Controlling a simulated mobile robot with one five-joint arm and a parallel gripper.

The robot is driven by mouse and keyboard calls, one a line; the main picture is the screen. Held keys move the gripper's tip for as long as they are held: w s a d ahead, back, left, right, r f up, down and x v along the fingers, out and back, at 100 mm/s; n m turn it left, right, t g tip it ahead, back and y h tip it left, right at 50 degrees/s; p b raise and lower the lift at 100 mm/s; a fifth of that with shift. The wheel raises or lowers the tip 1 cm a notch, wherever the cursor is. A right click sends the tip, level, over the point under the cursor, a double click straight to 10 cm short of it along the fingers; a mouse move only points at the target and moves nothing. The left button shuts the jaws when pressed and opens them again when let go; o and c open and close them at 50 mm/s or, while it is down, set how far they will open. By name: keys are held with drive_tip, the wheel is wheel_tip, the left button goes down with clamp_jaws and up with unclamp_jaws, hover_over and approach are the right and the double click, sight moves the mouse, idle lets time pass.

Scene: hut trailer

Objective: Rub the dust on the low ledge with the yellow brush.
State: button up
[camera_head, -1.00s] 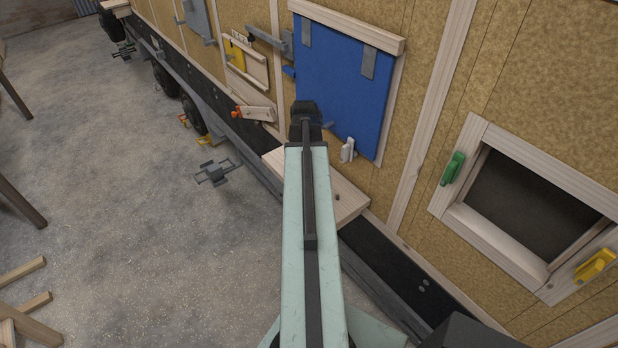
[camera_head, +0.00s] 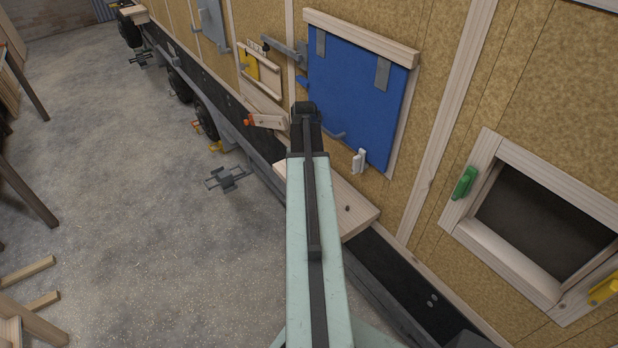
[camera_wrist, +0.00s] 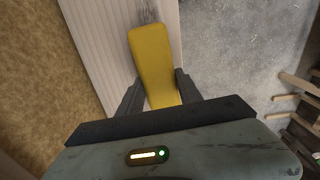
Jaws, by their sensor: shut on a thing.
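The yellow brush (camera_wrist: 153,60) is held between the two dark fingers of my gripper (camera_wrist: 158,88) in the wrist view. Its body points up the picture, over the pale wooden low ledge (camera_wrist: 100,35). A grey streaky patch (camera_wrist: 146,14) shows at the brush's far end; I cannot tell bristles from dust there, nor whether the brush touches the ledge. In the head view the ledge (camera_head: 352,192) juts from the wall below the blue panel, partly hidden by my arm. My gripper's fingers and the brush are hidden there.
A blue panel (camera_head: 355,95) with a white clip (camera_head: 359,161) hangs above the ledge. A small dark peg (camera_head: 347,208) stands on the ledge. A framed opening (camera_head: 545,220) with a green handle (camera_head: 464,183) is at right. Open concrete floor (camera_head: 130,220) lies at left.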

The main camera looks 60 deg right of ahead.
drive_tip(key=shift+w+d, duration=0.25)
drive_tip(key=shift+w, duration=0.45)
drive_tip(key=shift+w+d, duration=0.3)
drive_tip(key=shift+w, duration=0.35)
drive_tip(key=shift+w+d, duration=0.25)
drive_tip(key=shift+w, duration=0.45)
drive_tip(key=shift+a+f, duration=0.1)
drive_tip(key=shift+f, duration=0.1)
drive_tip(key=shift+s+r, duration=0.1)
drive_tip(key=shift+s, duration=0.1)
clamp_jaws()
drive_tip(key=shift+s+a, duration=0.3)
drive_tip(key=shift+s, duration=0.45)
drive_tip(key=shift+s+a, duration=0.25)
drive_tip(key=shift+s, duration=0.5)
drive_tip(key=shift+s, duration=0.1)
drive_tip(key=shift+s+a, duration=0.4)
drive_tip(key=shift+s, duration=0.6)
drive_tip(key=shift+s+a, duration=0.4)
drive_tip(key=shift+s, duration=0.65)
drive_tip(key=shift+s+a, duration=0.4)
drive_tip(key=shift+s, duration=0.6)
drive_tip(key=shift+s+a, duration=0.35)
drive_tip(key=shift+s, duration=0.45)
drive_tip(key=shift+s+a, duration=0.3)
drive_tip(key=shift+s, duration=0.45)
drive_tip(key=shift+s+a, duration=0.3)
drive_tip(key=shift+s, duration=0.5)
drive_tip(key=shift+s+a, duration=0.25)
drive_tip(key=shift+s, duration=0.55)
